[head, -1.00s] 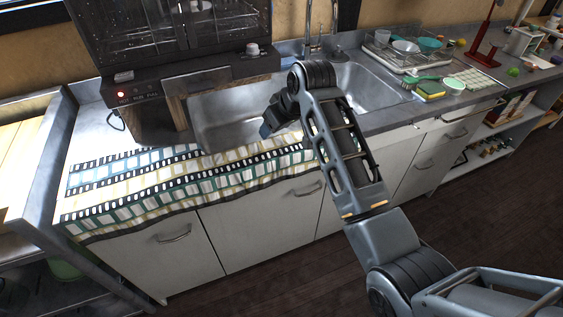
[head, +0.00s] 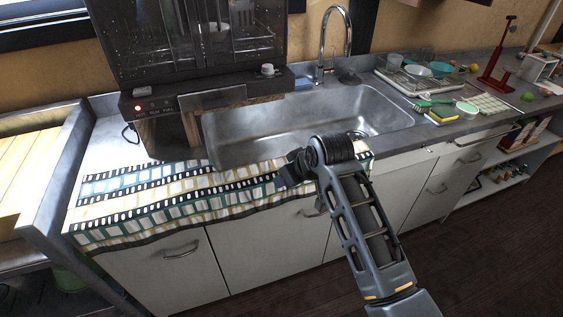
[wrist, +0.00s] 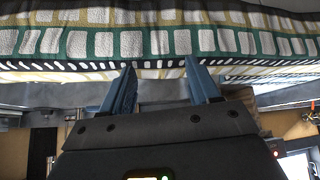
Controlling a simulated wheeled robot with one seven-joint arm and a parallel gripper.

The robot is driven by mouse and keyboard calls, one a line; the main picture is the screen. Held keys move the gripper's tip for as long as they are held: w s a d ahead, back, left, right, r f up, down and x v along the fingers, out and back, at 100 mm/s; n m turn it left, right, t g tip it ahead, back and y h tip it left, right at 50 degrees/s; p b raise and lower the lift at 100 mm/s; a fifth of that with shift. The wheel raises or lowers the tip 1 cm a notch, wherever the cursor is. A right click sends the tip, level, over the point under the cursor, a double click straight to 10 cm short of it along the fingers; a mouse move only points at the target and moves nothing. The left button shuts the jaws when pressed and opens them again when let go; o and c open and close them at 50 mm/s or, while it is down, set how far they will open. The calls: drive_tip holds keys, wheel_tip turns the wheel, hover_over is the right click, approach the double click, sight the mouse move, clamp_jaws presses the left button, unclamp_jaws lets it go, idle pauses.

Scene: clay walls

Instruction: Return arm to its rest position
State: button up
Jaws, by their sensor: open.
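My arm reaches up from the lower right in the head view, bent at a dark joint in front of the sink's front edge. My gripper (head: 284,177) is at the end of the bend, pointing left beside the patterned towel, its fingers partly hidden there. In the wrist view my gripper (wrist: 160,72) shows two blue fingers spread apart with nothing between them. The patterned towel (head: 160,195) lies over the counter edge and crosses the top of the wrist view (wrist: 150,42).
The empty metal sink (head: 300,125) lies behind my gripper, with a faucet (head: 336,45) at its back. A dark machine (head: 195,50) stands at the left. A dish rack (head: 415,77), a yellow sponge (head: 441,118) and a red stand (head: 497,65) are at the right. Dark floor is open at lower right.

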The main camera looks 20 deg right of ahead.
drive_tip(key=s+f+m+t+h, duration=0.15)
drive_tip(key=s+f, duration=0.25)
drive_tip(key=s, duration=0.9)
drive_tip(key=s+f+t+y, duration=0.1)
drive_tip(key=s+f+t, duration=0.15)
drive_tip(key=s, duration=1.15)
drive_tip(key=s+r+m+t, duration=0.1)
drive_tip(key=s+r+t, duration=0.2)
drive_tip(key=s+r, duration=1.5)
drive_tip(key=s, duration=0.4)
drive_tip(key=shift+a+h, duration=0.15)
drive_tip(key=shift+h, duration=0.2)
